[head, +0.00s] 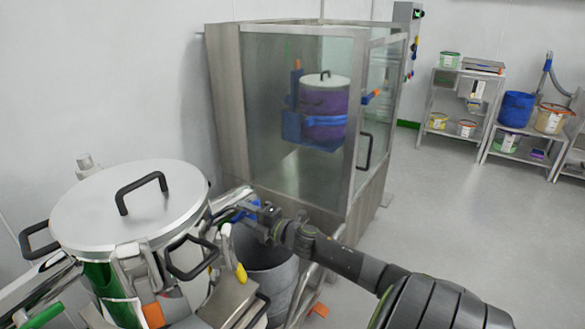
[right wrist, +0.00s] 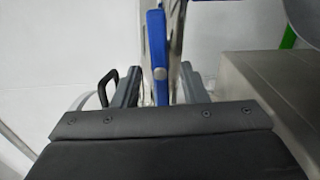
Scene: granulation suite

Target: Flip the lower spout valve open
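A steel vessel with a lid (head: 105,212) and black handles stands at the left in the head view. A blue lever (head: 243,207) shows at its right side, at the tip of my right gripper (head: 250,211). In the right wrist view the blue lever (right wrist: 157,55) stands upright between the two fingers of my right gripper (right wrist: 160,88). A gap shows on each side of the lever, so the gripper looks open around it. A yellow handle (head: 241,272) sits lower on the vessel's side. I cannot tell which handle is the lower spout valve. My left gripper is not in view.
A grey bin (head: 275,275) stands below my right gripper. A glass-fronted steel cabinet (head: 225,90) with a purple drum (head: 323,108) inside stands behind. Shelves with tubs (head: 516,108) are at the far right. The floor at right is clear.

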